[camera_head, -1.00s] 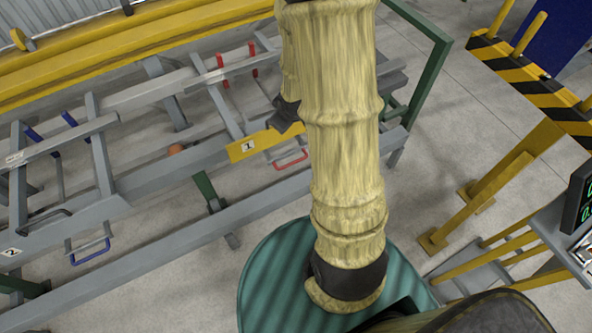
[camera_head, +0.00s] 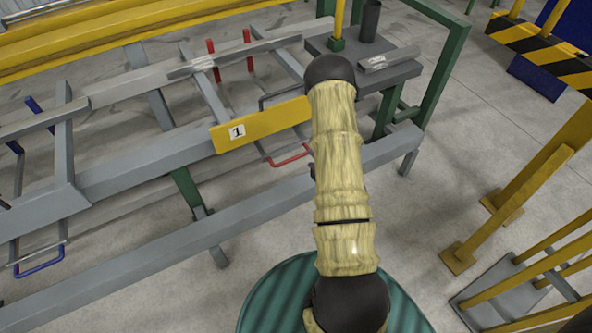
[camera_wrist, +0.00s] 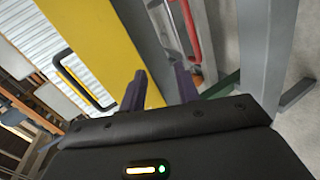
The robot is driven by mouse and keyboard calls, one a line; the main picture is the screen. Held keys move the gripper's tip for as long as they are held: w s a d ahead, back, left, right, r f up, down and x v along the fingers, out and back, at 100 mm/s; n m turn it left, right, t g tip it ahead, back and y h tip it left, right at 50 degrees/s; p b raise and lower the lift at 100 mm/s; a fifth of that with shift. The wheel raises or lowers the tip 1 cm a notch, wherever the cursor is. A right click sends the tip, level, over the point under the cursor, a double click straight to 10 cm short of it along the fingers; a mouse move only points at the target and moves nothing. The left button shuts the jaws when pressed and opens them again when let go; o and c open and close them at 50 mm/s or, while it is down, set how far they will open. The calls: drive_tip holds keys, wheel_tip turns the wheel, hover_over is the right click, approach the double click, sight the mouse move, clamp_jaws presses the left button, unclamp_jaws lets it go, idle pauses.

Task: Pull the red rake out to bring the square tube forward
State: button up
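The red rake shows as two upright red prongs (camera_head: 248,50) behind the rack and a red U-shaped handle (camera_head: 288,158) below the yellow plate marked 1. The grey square tube (camera_head: 230,58), with a pale label, lies across the rack bars by the prongs. My gripper (camera_wrist: 160,88) shows in the wrist view with two dark fingers apart and nothing seen between them. The red handle (camera_wrist: 192,32) is beyond the fingertips there, apart from them. In the head view my gripper is hidden behind my arm.
A black handle (camera_head: 277,94) stands by the yellow plate (camera_head: 262,124). A blue handle (camera_head: 40,262) hangs at the left. A grey front rail (camera_head: 220,228) crosses below. A green post frame (camera_head: 440,75) and yellow stand legs (camera_head: 520,190) are at the right.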

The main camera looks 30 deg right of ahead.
sight(296, 158)
drive_tip(key=s+f+n+t+b, duration=0.2)
drive_tip(key=s+f+b, duration=0.2)
drive_tip(key=f, duration=0.5)
drive_tip(key=shift+d+f+y+b, duration=0.2)
drive_tip(key=shift+d+y+b, duration=0.1)
drive_tip(key=shift+d+b, duration=0.25)
drive_tip(key=shift+a, duration=0.1)
drive_tip(key=shift+w, duration=0.1)
drive_tip(key=b+x, duration=0.4)
drive_tip(key=x, duration=1.3)
drive_tip(key=shift+w+b, duration=0.2)
drive_tip(key=shift+b, duration=0.2)
drive_tip(key=shift+c, duration=0.2)
clamp_jaws()
